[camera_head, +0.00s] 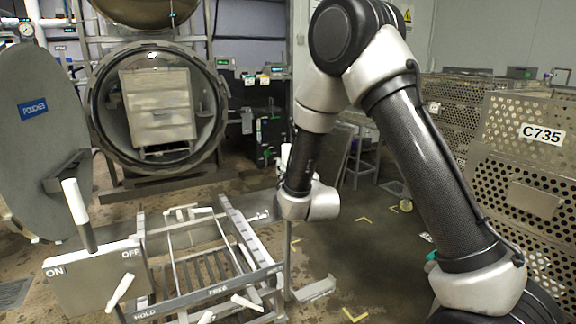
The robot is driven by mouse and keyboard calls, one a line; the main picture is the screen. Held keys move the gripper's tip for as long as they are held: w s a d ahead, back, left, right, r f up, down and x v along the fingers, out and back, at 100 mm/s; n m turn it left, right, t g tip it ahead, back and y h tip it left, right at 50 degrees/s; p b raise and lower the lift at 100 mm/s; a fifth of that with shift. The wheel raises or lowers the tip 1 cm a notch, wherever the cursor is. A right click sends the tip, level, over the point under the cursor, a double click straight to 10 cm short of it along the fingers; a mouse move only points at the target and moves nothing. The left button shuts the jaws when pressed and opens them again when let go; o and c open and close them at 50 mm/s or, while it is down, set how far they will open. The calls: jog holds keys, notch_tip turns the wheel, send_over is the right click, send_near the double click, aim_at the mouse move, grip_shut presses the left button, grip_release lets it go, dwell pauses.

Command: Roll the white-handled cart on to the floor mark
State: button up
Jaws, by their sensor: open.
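A low metal cart frame (228,214) with rails and a slatted bed stands on the floor at lower centre, in front of the retort. A thin upright post (289,255) with a white grip (285,154) at its top stands at the frame's right side, partly hidden behind my wrist. I cannot tell which white grip belongs to the cart. Yellow corner marks lie on the floor to the right, one (364,221) beyond my wrist and one (355,314) at the bottom edge. My gripper is hidden behind my wrist, so any contact with the post cannot be seen.
A control box (95,285) marked ON and OFF, with a white-tipped lever, stands at lower left. The round retort (98,110) is open at the back, with its door (40,140) at left. Perforated crates (505,115) fill the right side. Floor around the marks looks clear.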

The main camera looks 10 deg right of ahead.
jog(key=s+d, duration=0.1)
jog(key=s, duration=0.7)
